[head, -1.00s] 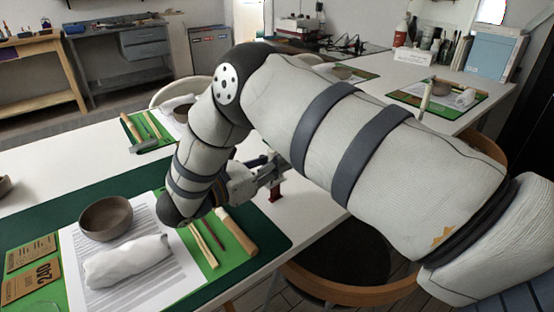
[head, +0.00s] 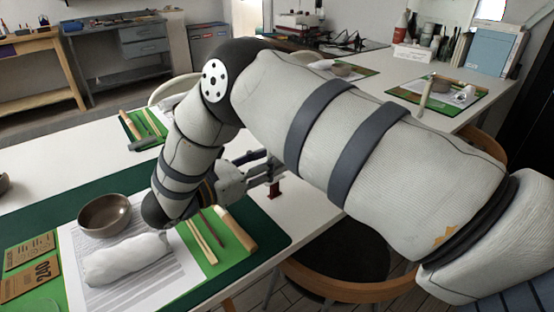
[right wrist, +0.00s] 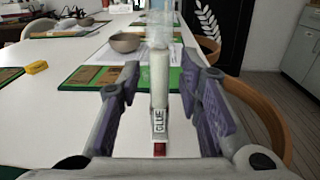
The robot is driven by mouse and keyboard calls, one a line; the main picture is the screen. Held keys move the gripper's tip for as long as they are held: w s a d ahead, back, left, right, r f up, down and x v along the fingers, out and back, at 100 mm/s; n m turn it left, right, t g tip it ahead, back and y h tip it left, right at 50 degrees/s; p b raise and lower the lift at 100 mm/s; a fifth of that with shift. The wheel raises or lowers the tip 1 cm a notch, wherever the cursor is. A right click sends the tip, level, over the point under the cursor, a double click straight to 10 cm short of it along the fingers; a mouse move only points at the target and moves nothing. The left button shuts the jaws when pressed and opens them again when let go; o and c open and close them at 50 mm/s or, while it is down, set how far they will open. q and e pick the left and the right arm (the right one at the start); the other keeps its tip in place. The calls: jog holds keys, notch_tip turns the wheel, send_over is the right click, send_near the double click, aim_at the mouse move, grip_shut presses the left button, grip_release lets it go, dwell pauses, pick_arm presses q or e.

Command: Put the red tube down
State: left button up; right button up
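The glue tube (right wrist: 158,85), pale with a "GLUE" label and a red end (right wrist: 159,149), stands upright, red end down, on the white table in the right wrist view. In the head view only its red lower part (head: 273,189) shows clearly, just below my right gripper (head: 266,166). In the right wrist view my right gripper (right wrist: 160,92) is open, with one finger on each side of the tube and a gap on both sides. The arm comes in from the right in the head view. My left gripper is in neither current view.
A brown bowl (head: 104,214) and a white wrapped bundle (head: 126,258) lie on paper on the green mat (head: 30,215). Wooden sticks (head: 202,241) and a roller (head: 237,231) lie beside them. A chair (head: 345,284) stands at the table's near edge.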

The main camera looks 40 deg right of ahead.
jog(key=a+b, duration=0.1)
jog(key=a, duration=0.9)
jog(key=shift+w, duration=0.35)
jog(key=shift+f, duration=0.1)
